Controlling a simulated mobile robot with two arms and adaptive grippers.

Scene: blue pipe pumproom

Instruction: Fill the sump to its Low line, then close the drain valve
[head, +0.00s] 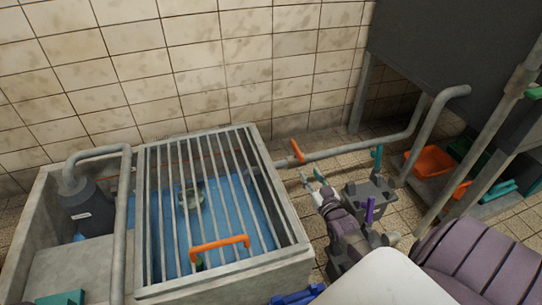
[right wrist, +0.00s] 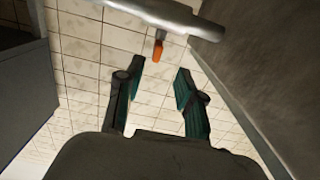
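The sump (head: 289,217) is a concrete basin under a grey bar grate with an orange handle (head: 220,243). Blue shows below the bars, with a round greenish thing in it; I cannot make out a Low line. An orange valve lever (head: 296,151) sits on the grey pipe leaving the sump's right side; it looks like the drain valve. My left gripper is out of view.
Orange (head: 433,160) and green bins lie at the right under a dark tank (head: 450,45). A dark pump (head: 88,208) stands at the left.

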